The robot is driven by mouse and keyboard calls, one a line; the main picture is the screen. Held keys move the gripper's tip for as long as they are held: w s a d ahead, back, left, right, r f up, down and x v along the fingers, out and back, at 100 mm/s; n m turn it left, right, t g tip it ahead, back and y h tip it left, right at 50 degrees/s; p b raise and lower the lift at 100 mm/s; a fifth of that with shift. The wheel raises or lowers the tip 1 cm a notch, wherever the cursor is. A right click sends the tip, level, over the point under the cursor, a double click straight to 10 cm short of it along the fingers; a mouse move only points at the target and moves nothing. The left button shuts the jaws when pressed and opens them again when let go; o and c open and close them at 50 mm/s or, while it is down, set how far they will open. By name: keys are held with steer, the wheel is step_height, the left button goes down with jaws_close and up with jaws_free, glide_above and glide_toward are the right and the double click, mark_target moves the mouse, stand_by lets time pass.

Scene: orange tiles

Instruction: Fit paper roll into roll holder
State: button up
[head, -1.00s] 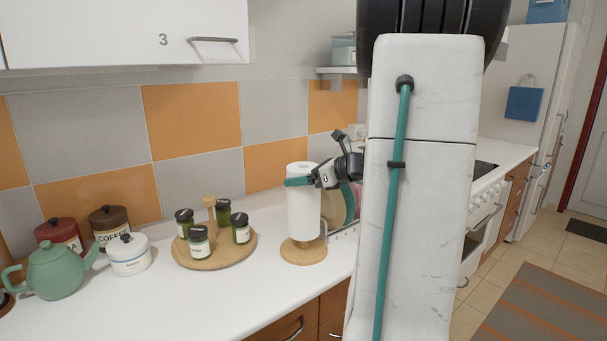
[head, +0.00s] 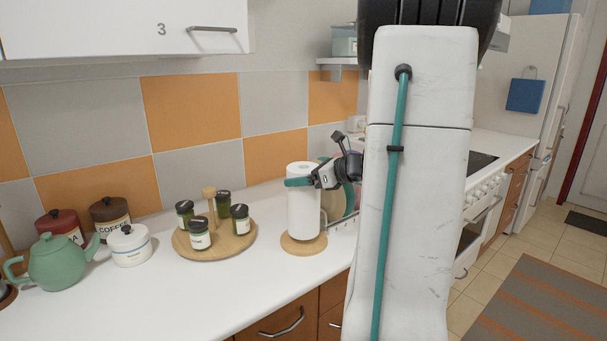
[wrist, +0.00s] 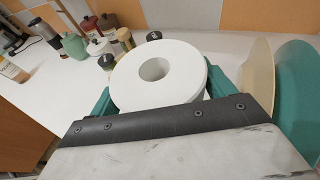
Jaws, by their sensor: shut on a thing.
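The white paper roll (head: 303,213) stands upright over a round wooden base (head: 303,246) on the counter, which looks like the roll holder. The roll's lower edge is very close to the base; I cannot tell whether they touch. My gripper (head: 301,182) is shut on the roll near its top, with teal fingers on its sides. In the wrist view the roll (wrist: 188,78) shows its open centre hole from above, and no post is visible in it. The base is hidden there by the roll and my gripper.
A round wooden tray (head: 236,245) with several green jars and an upright handle stands left of the roll. A teapot (head: 58,262) and canisters stand farther left. Plates (wrist: 258,85) stand close on the right. The front counter is clear.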

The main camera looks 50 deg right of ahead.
steer(key=shift+f, duration=1.05)
steer(key=o, duration=1.3)
steer(key=v, duration=0.7)
steer(key=shift+s+r, duration=0.1)
steer(key=shift+s, duration=0.3)
